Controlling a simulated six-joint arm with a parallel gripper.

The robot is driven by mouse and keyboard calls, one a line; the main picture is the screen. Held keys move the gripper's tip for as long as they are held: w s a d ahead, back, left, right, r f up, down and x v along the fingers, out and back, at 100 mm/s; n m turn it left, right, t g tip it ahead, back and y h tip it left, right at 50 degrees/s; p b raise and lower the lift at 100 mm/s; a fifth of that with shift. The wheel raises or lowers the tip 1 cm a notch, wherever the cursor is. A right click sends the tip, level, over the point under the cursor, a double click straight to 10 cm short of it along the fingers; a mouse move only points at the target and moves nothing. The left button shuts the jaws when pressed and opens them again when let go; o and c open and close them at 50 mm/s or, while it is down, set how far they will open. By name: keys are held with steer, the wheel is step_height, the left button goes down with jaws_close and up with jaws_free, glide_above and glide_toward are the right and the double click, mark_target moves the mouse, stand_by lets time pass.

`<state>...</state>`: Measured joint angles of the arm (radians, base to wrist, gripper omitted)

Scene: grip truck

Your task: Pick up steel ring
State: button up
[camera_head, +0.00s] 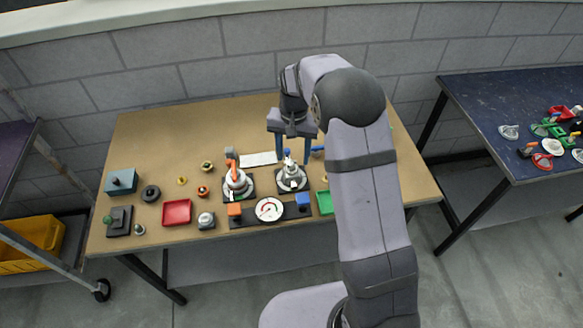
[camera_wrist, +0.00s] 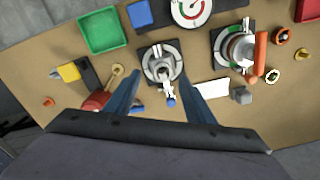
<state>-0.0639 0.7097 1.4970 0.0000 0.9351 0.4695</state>
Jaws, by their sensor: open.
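My gripper (camera_head: 292,160) is open and points down above a round silver-grey metal fixture (camera_head: 291,180) on a dark square plate. In the wrist view my fingers (camera_wrist: 160,82) are spread on either side of the near part of this fixture (camera_wrist: 160,66), with nothing clamped between them. A small white and blue piece stands at the fixture's near edge, between the fingers. A ring-shaped grey rim shows on the fixture, but I cannot tell for sure whether it is the steel ring. Whether the fingers touch anything is unclear.
A similar fixture with an orange handle (camera_head: 237,181) stands to the left. A dial gauge (camera_head: 269,209), red tray (camera_head: 177,212), green tray (camera_wrist: 103,31) and black ring (camera_head: 151,193) lie around. A red round piece (camera_wrist: 95,101) is close to one finger. The table's back left is clear.

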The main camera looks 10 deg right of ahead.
mark_target(291, 164)
steer(key=shift+w+a+f+p, duration=0.15)
steer(key=shift+f+p, duration=0.55)
steer(key=shift+f, duration=0.65)
steer(key=shift+w+a+f+p, duration=0.15)
steer(key=shift+f+p, duration=0.5)
steer(key=shift+f, duration=0.65)
steer(key=c, duration=1.1)
